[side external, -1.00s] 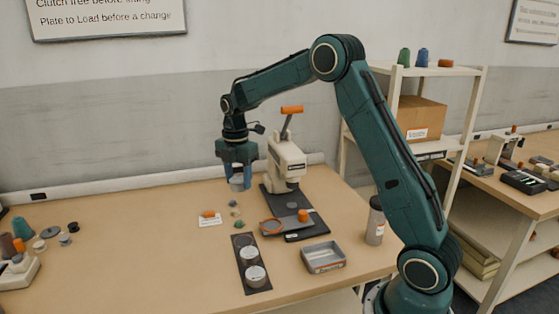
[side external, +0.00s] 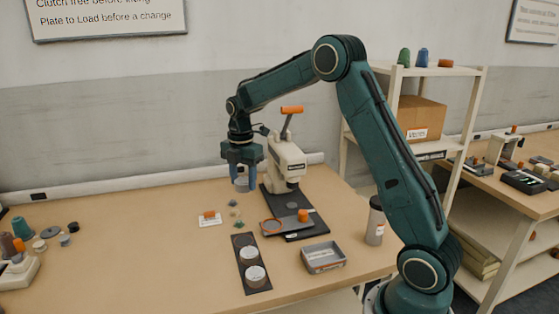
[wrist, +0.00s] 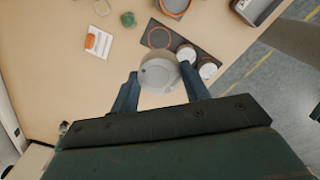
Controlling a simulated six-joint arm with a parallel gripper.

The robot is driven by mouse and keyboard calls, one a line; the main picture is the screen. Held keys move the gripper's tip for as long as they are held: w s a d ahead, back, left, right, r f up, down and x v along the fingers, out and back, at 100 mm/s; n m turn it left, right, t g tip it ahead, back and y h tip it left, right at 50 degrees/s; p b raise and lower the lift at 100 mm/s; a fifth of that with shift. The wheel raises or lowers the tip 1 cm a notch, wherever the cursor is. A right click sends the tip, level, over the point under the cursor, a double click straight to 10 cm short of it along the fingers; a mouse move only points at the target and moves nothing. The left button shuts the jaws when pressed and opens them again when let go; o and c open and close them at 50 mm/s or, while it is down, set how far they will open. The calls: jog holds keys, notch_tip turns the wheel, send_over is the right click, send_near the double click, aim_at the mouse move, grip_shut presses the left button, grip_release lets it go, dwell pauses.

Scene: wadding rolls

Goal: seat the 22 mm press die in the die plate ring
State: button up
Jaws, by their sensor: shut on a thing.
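My gripper (side external: 244,184) is shut on a round silvery-grey die and holds it in the air above the bench, left of the press. In the wrist view the die (wrist: 159,75) sits between the two blue fingers of my gripper (wrist: 160,88). The die plate ring (side external: 271,226) is an orange-brown ring at the left of the dark plate in front of the press. It shows partly at the top of the wrist view (wrist: 174,7). The held die is apart from the ring. Its size marking cannot be read.
A dark strip (side external: 263,289) holds two silvery dies (side external: 249,254) and has an empty orange-outlined spot. The cream press (side external: 287,160) stands close right of my gripper.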

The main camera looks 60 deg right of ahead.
jog(key=s+d+f, duration=0.5)
jog(key=d+f, duration=0.1)
jog(key=f, duration=0.2)
jog(key=shift+d+f, duration=0.3)
jog(key=shift+f, duration=0.05)
jog(key=shift+s+f, duration=0.1)
jog(key=shift+f, duration=0.1)
jog(key=shift+f, duration=2.15)
jog(key=shift+f, duration=0.9)
dwell(0.3)
jog(key=o, duration=1.8)
jog(key=shift+c, duration=0.2)
jog(key=shift+r, duration=0.15)
